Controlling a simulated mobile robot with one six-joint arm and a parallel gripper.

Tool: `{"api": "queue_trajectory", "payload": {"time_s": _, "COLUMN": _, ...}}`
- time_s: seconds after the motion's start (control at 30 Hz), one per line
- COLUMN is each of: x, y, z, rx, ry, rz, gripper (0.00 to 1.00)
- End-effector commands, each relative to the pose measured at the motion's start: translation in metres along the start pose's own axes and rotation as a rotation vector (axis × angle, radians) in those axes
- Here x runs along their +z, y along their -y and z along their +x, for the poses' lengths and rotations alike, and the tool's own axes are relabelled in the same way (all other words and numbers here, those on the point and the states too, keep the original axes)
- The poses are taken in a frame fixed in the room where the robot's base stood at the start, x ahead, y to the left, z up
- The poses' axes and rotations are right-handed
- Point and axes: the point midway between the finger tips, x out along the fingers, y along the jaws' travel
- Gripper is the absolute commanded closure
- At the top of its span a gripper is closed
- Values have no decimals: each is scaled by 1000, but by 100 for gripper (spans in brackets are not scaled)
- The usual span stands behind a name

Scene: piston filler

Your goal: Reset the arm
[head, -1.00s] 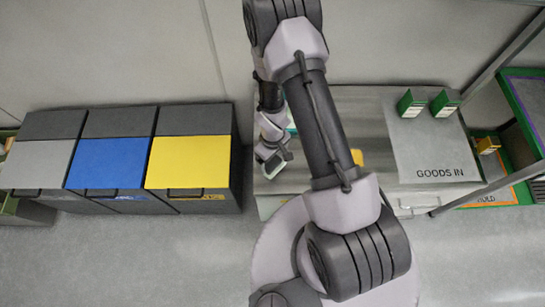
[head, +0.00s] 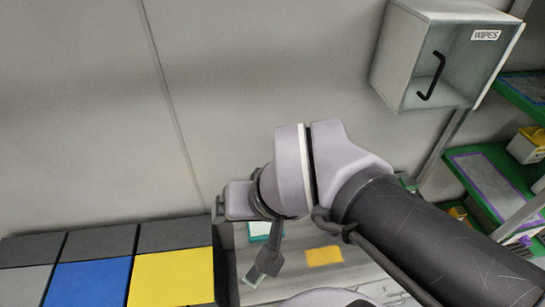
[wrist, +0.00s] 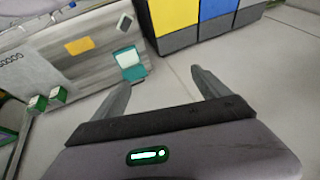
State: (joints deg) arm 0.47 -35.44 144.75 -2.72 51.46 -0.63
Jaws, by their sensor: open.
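My gripper (wrist: 162,86) is open in the wrist view, with two spread grey fingers and nothing between them. Beyond the fingers I see grey floor, the bench and the bins. In the head view my arm reaches in from the lower right, its end high in front of the back wall.
The bench (wrist: 50,82) carries a teal box (wrist: 130,62), a yellow item (wrist: 78,46) and a small dark-framed item (wrist: 124,22). Yellow (head: 172,278), blue (head: 87,283) and grey (head: 22,282) bins stand left. A WIPES cabinet (head: 405,55) hangs upper right, beside green shelves (head: 490,185).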

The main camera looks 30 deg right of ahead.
Motion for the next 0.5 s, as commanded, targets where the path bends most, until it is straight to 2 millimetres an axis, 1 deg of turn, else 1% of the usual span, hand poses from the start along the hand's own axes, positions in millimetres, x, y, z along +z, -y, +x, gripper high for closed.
{"api": "queue_trajectory", "payload": {"time_s": 0.03, "x": 9, "y": 2, "z": -11, "rx": -24, "ry": -17, "rz": 20, "gripper": 14}}
{"api": "queue_trajectory", "payload": {"time_s": 0.1, "x": 17, "y": 5, "z": -19, "rx": -46, "ry": -25, "rz": 42, "gripper": 14}}
{"api": "queue_trajectory", "payload": {"time_s": 0.23, "x": 21, "y": 6, "z": -22, "rx": -55, "ry": -27, "rz": 51, "gripper": 14}}
{"api": "queue_trajectory", "payload": {"time_s": 0.4, "x": 21, "y": 5, "z": -20, "rx": -54, "ry": -28, "rz": 49, "gripper": 14}}
{"api": "queue_trajectory", "payload": {"time_s": 0.47, "x": 25, "y": 2, "z": -10, "rx": -54, "ry": -28, "rz": 49, "gripper": 14}}
{"api": "queue_trajectory", "payload": {"time_s": 0.5, "x": 30, "y": -1, "z": 1, "rx": -54, "ry": -28, "rz": 49, "gripper": 14}}
